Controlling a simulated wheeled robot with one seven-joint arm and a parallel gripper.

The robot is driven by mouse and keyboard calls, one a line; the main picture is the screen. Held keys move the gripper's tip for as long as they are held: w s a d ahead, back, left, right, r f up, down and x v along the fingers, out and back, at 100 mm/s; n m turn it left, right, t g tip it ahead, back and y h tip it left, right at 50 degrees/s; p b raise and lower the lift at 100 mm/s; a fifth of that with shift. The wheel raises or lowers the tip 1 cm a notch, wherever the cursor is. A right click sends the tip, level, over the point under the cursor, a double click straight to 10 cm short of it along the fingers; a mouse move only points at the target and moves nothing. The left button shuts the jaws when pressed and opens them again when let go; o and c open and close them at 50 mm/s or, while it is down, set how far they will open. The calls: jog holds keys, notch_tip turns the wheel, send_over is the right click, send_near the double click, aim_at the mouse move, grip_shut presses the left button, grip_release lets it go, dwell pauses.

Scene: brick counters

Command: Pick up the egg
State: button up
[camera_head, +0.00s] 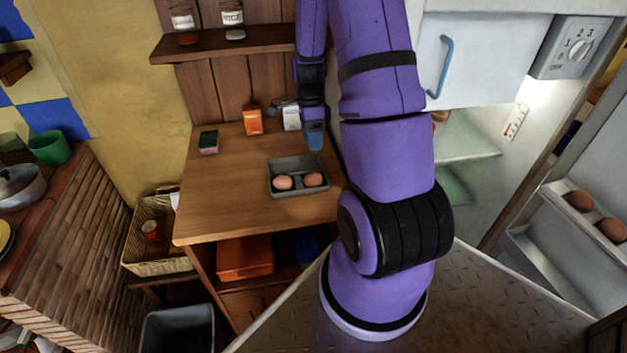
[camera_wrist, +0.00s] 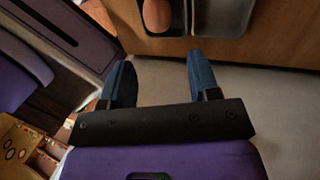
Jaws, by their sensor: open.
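Two brown eggs lie in a dark grey tray (camera_head: 298,162) on the wooden table, the left egg (camera_head: 283,182) and the right egg (camera_head: 314,179) side by side. My gripper (camera_head: 314,140) shows behind the tray in the head view, its blue fingers pointing down. In the wrist view my gripper (camera_wrist: 159,60) has its two blue fingers wide apart with nothing between them. One egg (camera_wrist: 157,14) shows beyond the fingertips at the top edge, partly cut off. I cannot tell which egg it is. Two more brown eggs (camera_head: 580,201) (camera_head: 612,229) sit on the fridge door shelf.
An orange box (camera_head: 252,121), a white packet (camera_head: 291,118) and a sponge (camera_head: 208,142) stand at the table's back. A shelf (camera_head: 225,45) with jars hangs above. The open fridge (camera_head: 470,130) is at the right. The table's front left is clear.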

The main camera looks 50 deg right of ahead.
aim_at(316, 174)
jog(key=x, duration=0.5)
jog(key=shift+s+f, duration=0.2)
jog(key=shift+f, duration=0.15)
jog(key=shift+x, duration=2.65)
jog(key=shift+s+a, duration=0.15)
jog(key=shift+a, duration=0.05)
jog(key=shift+c, duration=1.4)
jog(key=shift+c, duration=0.6)
